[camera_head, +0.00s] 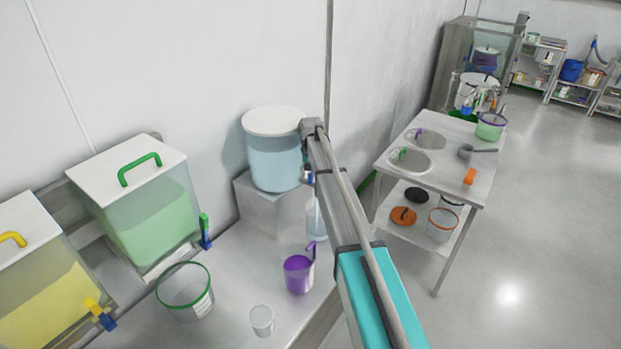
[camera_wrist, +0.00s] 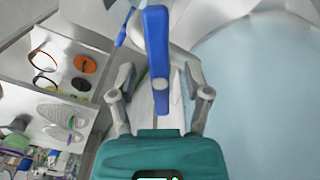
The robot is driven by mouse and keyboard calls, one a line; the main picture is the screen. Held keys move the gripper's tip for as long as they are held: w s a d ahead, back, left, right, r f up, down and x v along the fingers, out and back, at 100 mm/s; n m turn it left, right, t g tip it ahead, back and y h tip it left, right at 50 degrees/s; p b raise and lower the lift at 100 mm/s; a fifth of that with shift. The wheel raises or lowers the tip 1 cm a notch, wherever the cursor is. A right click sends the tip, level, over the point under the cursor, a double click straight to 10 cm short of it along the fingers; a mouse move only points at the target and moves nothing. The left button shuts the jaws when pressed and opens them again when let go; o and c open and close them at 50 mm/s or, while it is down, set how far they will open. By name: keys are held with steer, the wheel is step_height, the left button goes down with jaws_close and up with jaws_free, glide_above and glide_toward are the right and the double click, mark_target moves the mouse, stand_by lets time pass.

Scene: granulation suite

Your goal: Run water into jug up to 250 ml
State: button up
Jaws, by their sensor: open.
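The water tank (camera_head: 272,158), a pale blue round container with a white lid, stands on a metal block against the wall. A blue tap (camera_head: 307,177) shows at its side, partly covered by my arm. In the wrist view the tap's blue lever (camera_wrist: 156,40) lies between the two fingers of my gripper (camera_wrist: 160,78). The fingers are open, with a visible gap on each side of the lever. A clear, pale vessel, apparently the jug (camera_head: 316,222), stands below the tap, partly hidden by my arm. Its water level and marks cannot be made out. My arm hides the gripper in the head view.
A purple jug (camera_head: 298,273), a clear cup (camera_head: 262,320) and a green-rimmed tub (camera_head: 185,291) stand on the bench. Green (camera_head: 150,210) and yellow (camera_head: 38,275) tanks stand left. A metal table (camera_head: 440,140) with bowls stands right, beyond a gap; open floor lies further right.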

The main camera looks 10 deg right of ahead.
steer(key=shift+f, duration=0.2)
jaws_close()
stand_by(0.4)
